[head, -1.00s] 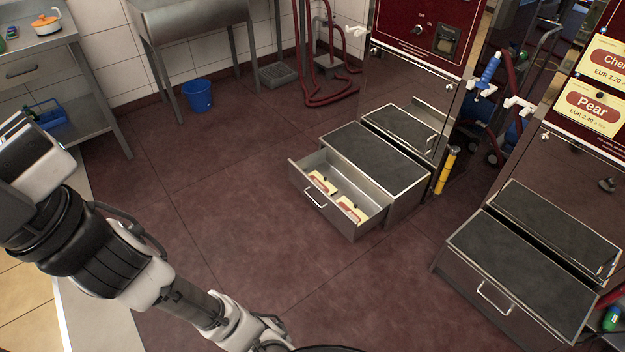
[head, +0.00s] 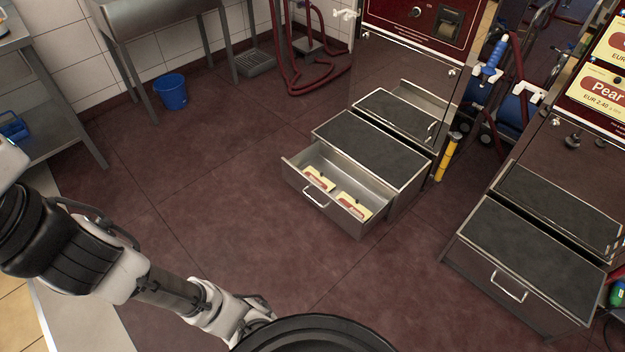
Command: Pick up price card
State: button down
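Two price cards lie in the open drawer (head: 335,211) low on the front of a pump cabinet. They are cream with a red-brown patch. The left price card (head: 319,179) is nearer the drawer's left end, and the right price card (head: 353,205) is nearer its right end. Their print is too small to read. My arm reaches in from the left edge to the bottom of the head view. My gripper's fingers cannot be made out there, so I cannot see whether they are open or shut.
The stepped cabinet (head: 370,150) stands behind the drawer. A second cabinet (head: 525,265) with a shut drawer is at right, under a Pear price card (head: 605,90). A yellow post (head: 447,158) stands between them. A blue bucket (head: 171,91) is at back left. The floor left of the drawer is clear.

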aim_at(318, 177)
jog(key=l+u, duration=0.25)
jog(key=l, duration=0.6)
jog(key=l+u, duration=0.25)
jog(key=l, duration=0.6)
jog(key=i+j+z, duration=0.15)
jog(key=i+j, duration=0.6)
jog(key=i, duration=0.25)
jog(key=i+j+z, duration=0.1)
jog(key=i+j, duration=0.8)
jog(key=i, duration=0.1)
